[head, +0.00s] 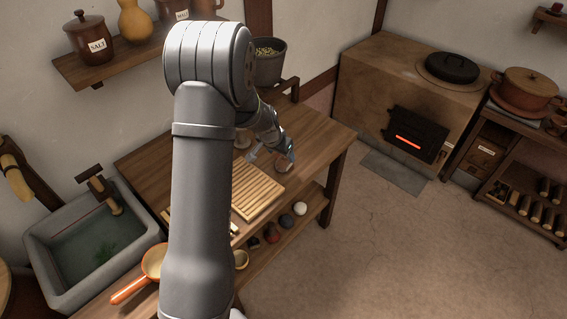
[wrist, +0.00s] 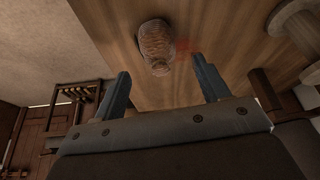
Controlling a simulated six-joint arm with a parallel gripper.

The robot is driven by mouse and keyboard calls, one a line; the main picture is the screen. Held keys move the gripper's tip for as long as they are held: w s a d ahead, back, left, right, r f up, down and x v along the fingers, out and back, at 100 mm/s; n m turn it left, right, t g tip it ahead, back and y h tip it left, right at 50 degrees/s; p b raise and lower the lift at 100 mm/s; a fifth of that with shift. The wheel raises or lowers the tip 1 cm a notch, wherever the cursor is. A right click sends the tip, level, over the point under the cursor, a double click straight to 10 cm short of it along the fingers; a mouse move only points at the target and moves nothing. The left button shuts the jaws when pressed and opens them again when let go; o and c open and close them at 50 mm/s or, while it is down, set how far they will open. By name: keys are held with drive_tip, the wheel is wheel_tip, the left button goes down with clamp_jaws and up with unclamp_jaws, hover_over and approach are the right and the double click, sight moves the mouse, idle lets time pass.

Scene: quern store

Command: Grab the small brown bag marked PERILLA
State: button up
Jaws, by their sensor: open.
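A small brown rounded object (wrist: 155,50), which looks like a little bag, lies on the wooden table (wrist: 112,22) in the wrist view. I cannot read any marking on it. In the head view the brown object (head: 283,166) shows small, near the table's right side. My gripper (wrist: 160,64) is open and empty. In the wrist view the object shows between and beyond the two fingertips, apart from both. In the head view my gripper (head: 272,157) is low over the table close to the object. My own arm hides part of the table.
A ribbed wooden board (head: 258,192) lies on the table just in front of the gripper. A dark bucket (head: 269,68) stands at the back. An orange-handled pan (head: 131,289) and a stone sink (head: 93,247) are at left. Several small round things sit on the lower shelf.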

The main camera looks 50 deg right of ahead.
sight(284, 158)
drive_tip(key=x, duration=0.4)
drive_tip(key=shift+d+f, duration=0.25)
drive_tip(key=shift+f, duration=0.1)
drive_tip(key=c, duration=1.1)
drive_tip(key=shift+r, duration=0.15)
